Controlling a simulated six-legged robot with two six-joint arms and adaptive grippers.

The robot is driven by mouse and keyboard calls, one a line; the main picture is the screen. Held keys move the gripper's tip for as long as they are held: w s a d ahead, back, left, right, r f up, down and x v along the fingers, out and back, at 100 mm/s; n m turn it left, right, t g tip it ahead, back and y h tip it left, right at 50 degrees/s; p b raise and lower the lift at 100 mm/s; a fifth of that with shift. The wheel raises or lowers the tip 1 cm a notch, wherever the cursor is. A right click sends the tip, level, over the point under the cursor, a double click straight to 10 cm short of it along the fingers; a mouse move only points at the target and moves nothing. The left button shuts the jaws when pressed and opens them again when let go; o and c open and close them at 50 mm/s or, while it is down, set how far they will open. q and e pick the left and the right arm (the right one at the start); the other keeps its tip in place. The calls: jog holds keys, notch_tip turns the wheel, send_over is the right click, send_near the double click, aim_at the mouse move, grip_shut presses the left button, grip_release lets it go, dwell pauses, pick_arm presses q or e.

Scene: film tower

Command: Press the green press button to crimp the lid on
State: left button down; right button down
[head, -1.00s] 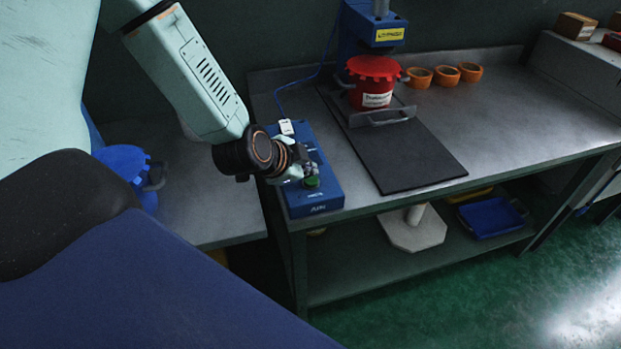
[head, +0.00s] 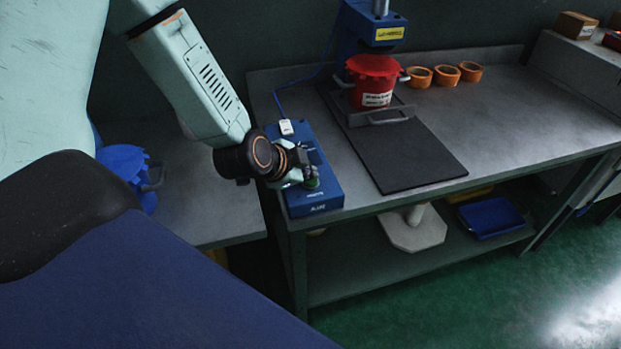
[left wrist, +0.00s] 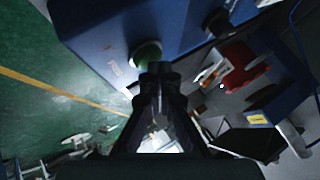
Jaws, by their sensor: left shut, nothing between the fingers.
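The green press button (head: 312,183) sits near the front of the blue control box (head: 318,203) on the bench. My left gripper (head: 308,172) is shut and empty, with its fingertips at the button and partly hiding it. In the left wrist view the green button (left wrist: 147,54) is just beyond the closed fingertips (left wrist: 160,70); I cannot tell whether they touch. The red lidded pail (head: 372,82) stands upright under the blue press head (head: 378,30), on a black sliding plate (head: 415,160). My right gripper does not show.
Several orange rings (head: 445,75) stand right of the pail. A blue pail (head: 127,168) stands on the lower surface at the left. A blue tray (head: 490,217) is on the shelf below. The bench top (head: 520,110) at right is clear.

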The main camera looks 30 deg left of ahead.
pick_arm(q)
jog(key=shift+f, duration=0.25)
jog(key=shift+r, duration=0.1)
dwell(0.5)
jog(key=shift+r+p, duration=0.8)
jog(key=shift+p, duration=0.2)
